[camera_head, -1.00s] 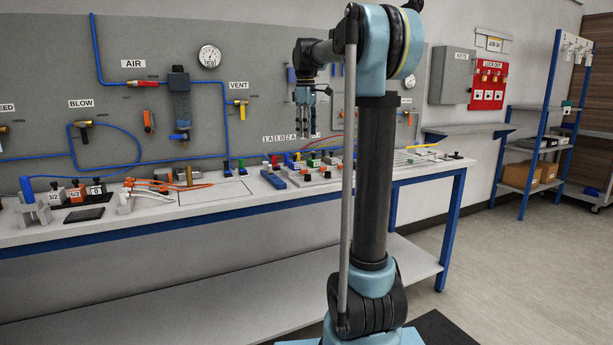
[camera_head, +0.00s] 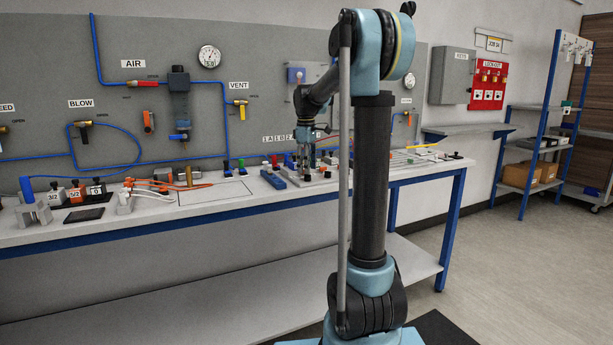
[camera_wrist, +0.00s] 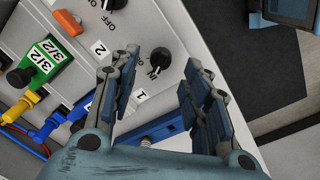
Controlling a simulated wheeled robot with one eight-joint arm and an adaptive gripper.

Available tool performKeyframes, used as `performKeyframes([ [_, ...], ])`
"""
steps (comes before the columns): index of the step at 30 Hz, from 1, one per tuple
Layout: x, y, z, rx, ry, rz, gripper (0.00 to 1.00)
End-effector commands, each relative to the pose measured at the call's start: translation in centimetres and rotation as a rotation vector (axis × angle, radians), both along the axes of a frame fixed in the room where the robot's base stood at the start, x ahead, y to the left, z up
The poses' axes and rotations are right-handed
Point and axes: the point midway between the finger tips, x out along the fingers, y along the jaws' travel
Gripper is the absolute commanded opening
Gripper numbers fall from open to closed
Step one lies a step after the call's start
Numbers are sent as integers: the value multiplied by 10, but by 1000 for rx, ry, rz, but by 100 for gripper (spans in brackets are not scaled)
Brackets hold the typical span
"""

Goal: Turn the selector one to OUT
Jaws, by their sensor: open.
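In the wrist view a black round selector knob (camera_wrist: 160,58) sits on a light grey panel (camera_wrist: 150,25). A plate reading "1" (camera_wrist: 140,97) lies below it, and lettering that looks like "IN" is beside it. The knob's pointer direction is hard to tell. My gripper (camera_wrist: 163,63) is open, with its fingertips to the left and right of the knob. I cannot tell whether they touch it. In the head view my gripper (camera_head: 304,172) is low over the bench panel and hides the knob.
A second black knob (camera_wrist: 117,3) marked "OFF" is above left. A plate "2" (camera_wrist: 99,48), an orange rocker (camera_wrist: 67,22) and a green 3/2 valve (camera_wrist: 42,62) with yellow and blue fittings lie left. The blue-framed bench (camera_head: 230,207) holds several other fittings.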

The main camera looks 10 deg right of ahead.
Motion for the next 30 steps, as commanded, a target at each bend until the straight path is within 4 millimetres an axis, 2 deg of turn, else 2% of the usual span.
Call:
performKeyframes([
  [3,1,-1,-16,0,0,0,43],
  [9,1,-1,-32,0,0,0,43],
  [20,2,-1,-35,0,0,0,43],
  [24,2,-1,-35,0,0,0,12],
  [26,2,-1,-35,0,0,0,0],
  [30,2,-1,-35,0,0,-1,0],
])
